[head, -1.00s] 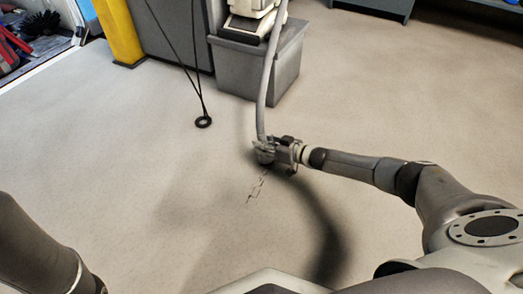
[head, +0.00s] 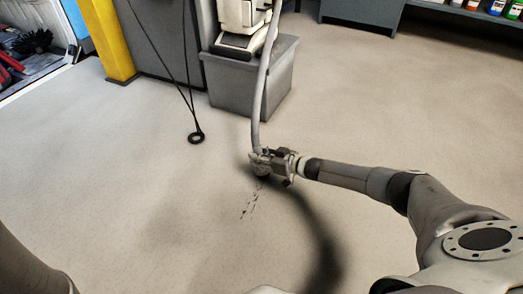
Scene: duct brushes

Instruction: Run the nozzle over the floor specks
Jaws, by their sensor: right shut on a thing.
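My right gripper (head: 273,163) is shut on the nozzle (head: 261,169) at the lower end of a grey hose (head: 262,95). The gripper hides much of the nozzle. The nozzle is low over the floor; I cannot tell whether it touches. Dark floor specks (head: 249,203) lie in a short slanting streak just below and left of the nozzle. My left arm shows only as a link at the lower left corner; its gripper is out of view.
The hose comes down past a white machine (head: 238,22) on a grey bin (head: 248,80). A black cord with a ring (head: 196,138) hangs left of it. A yellow post (head: 108,42) stands at the upper left. Shelves with bottles (head: 478,8) are at the upper right. The floor around is clear.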

